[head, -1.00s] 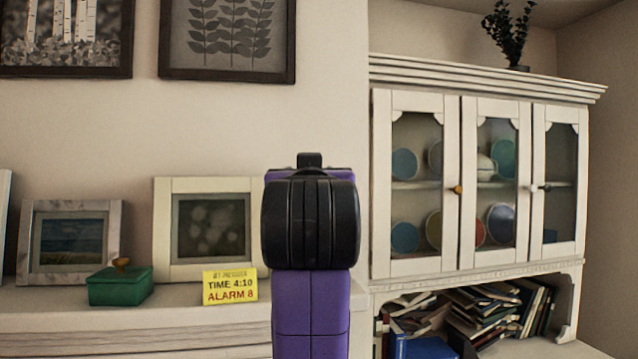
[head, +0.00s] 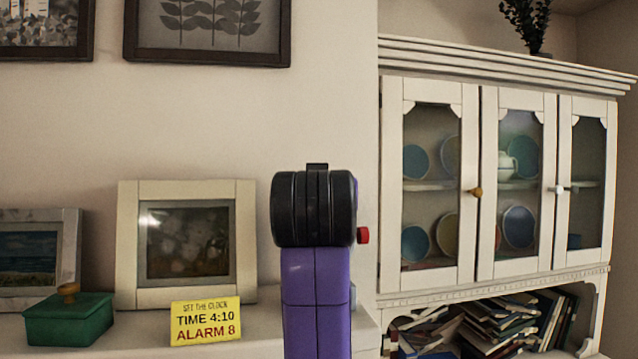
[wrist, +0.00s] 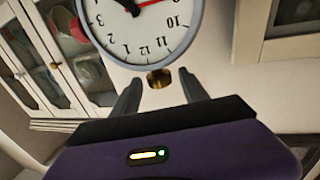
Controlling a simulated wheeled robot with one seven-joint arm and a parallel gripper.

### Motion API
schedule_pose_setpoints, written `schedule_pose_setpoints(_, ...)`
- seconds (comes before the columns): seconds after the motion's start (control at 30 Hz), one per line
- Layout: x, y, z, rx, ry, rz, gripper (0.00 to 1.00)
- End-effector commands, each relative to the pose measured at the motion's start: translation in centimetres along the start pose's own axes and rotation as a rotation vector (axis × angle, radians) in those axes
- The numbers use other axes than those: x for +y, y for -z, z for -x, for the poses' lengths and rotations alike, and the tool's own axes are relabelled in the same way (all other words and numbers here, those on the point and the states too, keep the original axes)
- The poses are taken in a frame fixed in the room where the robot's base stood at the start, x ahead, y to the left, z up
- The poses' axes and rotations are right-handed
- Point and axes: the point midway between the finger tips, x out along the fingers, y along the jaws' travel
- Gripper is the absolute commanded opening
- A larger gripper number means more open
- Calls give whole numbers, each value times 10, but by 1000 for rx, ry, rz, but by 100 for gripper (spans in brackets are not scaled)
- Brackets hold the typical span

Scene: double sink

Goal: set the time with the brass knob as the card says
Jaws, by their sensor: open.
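The yellow card (head: 206,322) reads "SET THE CLOCK, TIME 4:10, ALARM 8" and leans on the shelf. In the wrist view the white clock dial (wrist: 130,40) appears upside down, its top cut off by the frame. Parts of a black hand and a red hand show near its centre; the full time cannot be read. The brass knob (wrist: 159,78) sticks out beside the 12. My gripper (wrist: 161,80) is open, one finger on each side of the brass knob, with gaps visible. A red knob (wrist: 78,30) is on the clock's side; it also shows in the head view (head: 363,235). My arm hides the clock there.
A green box (head: 68,322) with a wooden knob and a cream picture frame (head: 128,245) stand left of my arm. A white glass-door cabinet (head: 470,180) stands to the right, with books (head: 500,315) below.

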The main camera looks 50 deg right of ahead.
Motion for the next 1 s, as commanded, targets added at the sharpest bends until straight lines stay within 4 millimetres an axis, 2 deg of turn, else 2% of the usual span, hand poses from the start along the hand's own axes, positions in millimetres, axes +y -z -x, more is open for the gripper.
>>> schedule_pose_setpoints(0.1,1,2,-19,-3,-2,2,52)
schedule_pose_setpoints(0.3,0,1,-38,-1,-1,0,52)
schedule_pose_setpoints(0.63,0,0,-42,1,1,-1,52)
schedule_pose_setpoints(0.67,0,0,-42,1,1,-1,48)
schedule_pose_setpoints(0.9,0,0,-42,1,1,-1,1)
schedule_pose_setpoints(1.0,0,0,-42,1,1,-1,0)
